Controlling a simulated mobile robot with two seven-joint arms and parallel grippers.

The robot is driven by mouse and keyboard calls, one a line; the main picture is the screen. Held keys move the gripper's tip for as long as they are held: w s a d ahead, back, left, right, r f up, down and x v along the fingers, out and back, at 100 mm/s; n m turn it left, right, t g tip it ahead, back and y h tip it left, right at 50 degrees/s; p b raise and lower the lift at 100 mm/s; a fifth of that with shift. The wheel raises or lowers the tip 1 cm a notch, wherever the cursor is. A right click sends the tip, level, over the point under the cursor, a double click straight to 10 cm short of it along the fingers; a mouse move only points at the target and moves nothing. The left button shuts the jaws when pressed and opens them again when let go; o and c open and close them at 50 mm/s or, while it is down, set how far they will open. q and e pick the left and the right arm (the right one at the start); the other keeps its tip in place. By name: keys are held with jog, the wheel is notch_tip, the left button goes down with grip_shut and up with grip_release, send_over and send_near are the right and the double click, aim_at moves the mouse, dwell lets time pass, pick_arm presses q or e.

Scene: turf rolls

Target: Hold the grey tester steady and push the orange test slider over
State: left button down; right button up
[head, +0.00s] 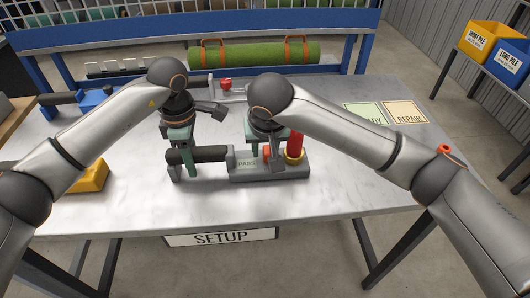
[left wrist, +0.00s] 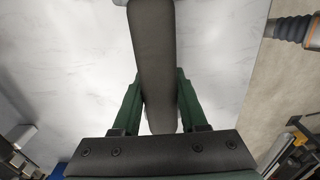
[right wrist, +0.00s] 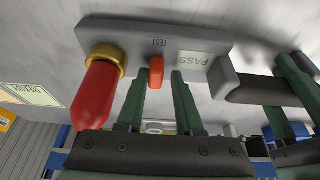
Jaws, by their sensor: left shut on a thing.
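The grey tester (head: 262,172) lies on the bench. It has a black handle (head: 208,154) at its left end, a pale PASS label (right wrist: 196,66) and a red plug (head: 296,143) in a brass ring at the right. My left gripper (head: 185,152) is shut on the handle; the left wrist view shows the handle (left wrist: 153,60) between its green fingers. The orange test slider (right wrist: 156,72) stands beside the TEST mark. My right gripper (right wrist: 158,90) is open, its fingers apart on either side of the slider. The slider is partly hidden in the head view.
Behind are a red-knobbed grey fixture (head: 226,86) and a green turf roll (head: 255,54) with orange straps. A yellow object (head: 92,177) lies at left. Green and cream REPAIR (head: 404,112) mats lie at right. The front edge of the bench is clear.

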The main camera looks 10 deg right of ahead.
jog(key=o, duration=0.3)
jog(key=shift+o, duration=0.2)
jog(key=v, duration=1.2)
